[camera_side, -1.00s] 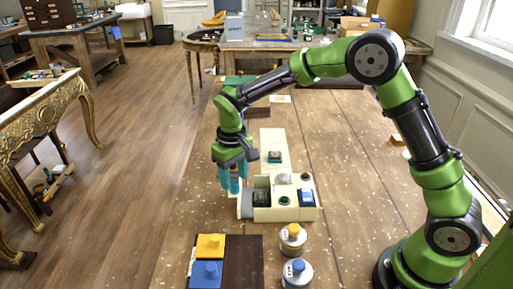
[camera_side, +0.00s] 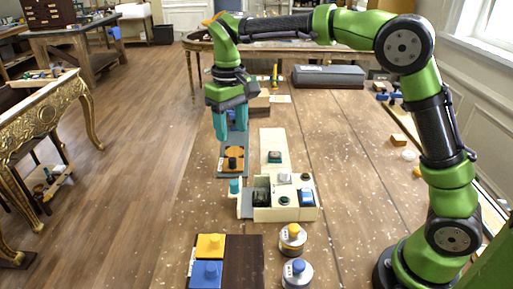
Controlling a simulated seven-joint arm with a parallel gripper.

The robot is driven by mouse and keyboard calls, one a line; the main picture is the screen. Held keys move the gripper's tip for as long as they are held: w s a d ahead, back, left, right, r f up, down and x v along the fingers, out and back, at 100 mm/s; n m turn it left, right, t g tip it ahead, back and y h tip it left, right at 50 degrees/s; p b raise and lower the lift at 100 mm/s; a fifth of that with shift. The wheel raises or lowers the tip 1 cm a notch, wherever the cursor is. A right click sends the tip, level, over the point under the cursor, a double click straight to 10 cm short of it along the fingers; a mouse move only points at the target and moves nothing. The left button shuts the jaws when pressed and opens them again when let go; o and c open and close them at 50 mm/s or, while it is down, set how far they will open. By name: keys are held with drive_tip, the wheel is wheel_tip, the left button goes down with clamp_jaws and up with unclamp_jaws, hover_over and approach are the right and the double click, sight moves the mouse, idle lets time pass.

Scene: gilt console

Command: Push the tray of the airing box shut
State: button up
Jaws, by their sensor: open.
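The airing box (camera_side: 308,212) is a cream box on the wooden table, with several compartments and coloured pieces in and on it. At its left end a part that looks like its tray (camera_side: 246,205) sticks out to the left, with a dark inside. A teal knob (camera_side: 235,187) shows at its left end; I cannot tell if it is fixed to the tray. My gripper (camera_side: 229,137) hangs above and behind the tray, apart from it. Its teal fingers point down and are open and empty.
A grey plate with an orange disc and black knob (camera_side: 233,163) lies below my gripper. A cream strip (camera_side: 273,140) lies behind the box. In front are a dark board (camera_side: 245,262) with yellow and blue blocks and two knobbed round jars (camera_side: 292,240). A grey case (camera_side: 328,77) lies farther back.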

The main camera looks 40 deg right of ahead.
drive_tip(key=shift+c, duration=0.4)
drive_tip(key=a+f+h, duration=0.1)
drive_tip(key=a+f, duration=0.1)
drive_tip(key=a, duration=0.1)
drive_tip(key=a+f+h, duration=0.1)
drive_tip(key=a+f, duration=0.1)
drive_tip(key=a, duration=0.1)
drive_tip(key=a+f+h, duration=0.1)
drive_tip(key=a+f, duration=0.2)
drive_tip(key=shift+w+a+n+g, duration=0.3)
drive_tip(key=shift+w, duration=0.1)
clamp_jaws()
drive_tip(key=a+f+m+t+h, duration=0.1)
drive_tip(key=a+f+m+h, duration=0.1)
drive_tip(key=a+m+h, duration=0.15)
drive_tip(key=d+f+m, duration=0.4)
drive_tip(key=d+f, duration=0.2)
drive_tip(key=d, duration=0.3)
drive_tip(key=shift+w+f+t+h, duration=0.15)
drive_tip(key=shift+f+t+h, duration=0.1)
drive_tip(key=shift+t+h, duration=0.2)
drive_tip(key=shift+d, duration=0.15)
